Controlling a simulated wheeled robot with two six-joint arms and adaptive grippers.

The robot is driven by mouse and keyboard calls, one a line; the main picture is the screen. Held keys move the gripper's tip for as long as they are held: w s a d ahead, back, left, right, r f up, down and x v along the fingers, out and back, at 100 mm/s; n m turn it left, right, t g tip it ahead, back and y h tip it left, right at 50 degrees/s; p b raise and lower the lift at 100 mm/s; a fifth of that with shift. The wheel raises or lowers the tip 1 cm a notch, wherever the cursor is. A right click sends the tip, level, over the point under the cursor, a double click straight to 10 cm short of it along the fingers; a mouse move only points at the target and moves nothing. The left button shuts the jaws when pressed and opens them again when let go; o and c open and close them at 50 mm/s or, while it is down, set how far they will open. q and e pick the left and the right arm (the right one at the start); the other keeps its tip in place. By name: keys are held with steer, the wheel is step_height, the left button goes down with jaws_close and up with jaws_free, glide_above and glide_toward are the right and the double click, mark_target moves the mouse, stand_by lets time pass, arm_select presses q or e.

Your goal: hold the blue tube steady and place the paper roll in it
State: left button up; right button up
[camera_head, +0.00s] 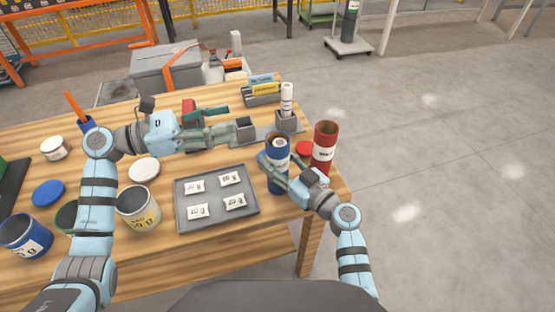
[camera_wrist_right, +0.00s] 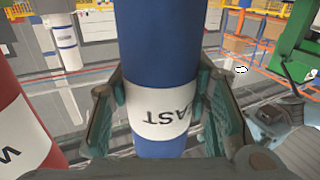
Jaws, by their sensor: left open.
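The blue tube (camera_head: 275,186) stands upright near the table's right edge, with a white label. It fills the middle of the right wrist view (camera_wrist_right: 158,45). My right gripper (camera_head: 274,168) has a finger on each side of the tube, and both appear to press against it. The white paper roll (camera_head: 287,98) stands upright in a grey holder (camera_head: 288,124) behind the blue tube. My left gripper (camera_head: 228,134) is open and empty, reaching right over the table, to the left of the roll and tube.
A red tube (camera_head: 325,145) stands just right of the blue tube, with a red lid (camera_head: 304,148) beside it. A grey tray (camera_head: 217,202) with several white packets lies in front. Cans and lids stand at left. A bin with yellow and blue items (camera_head: 262,98) is at the back.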

steer(key=o, duration=0.5)
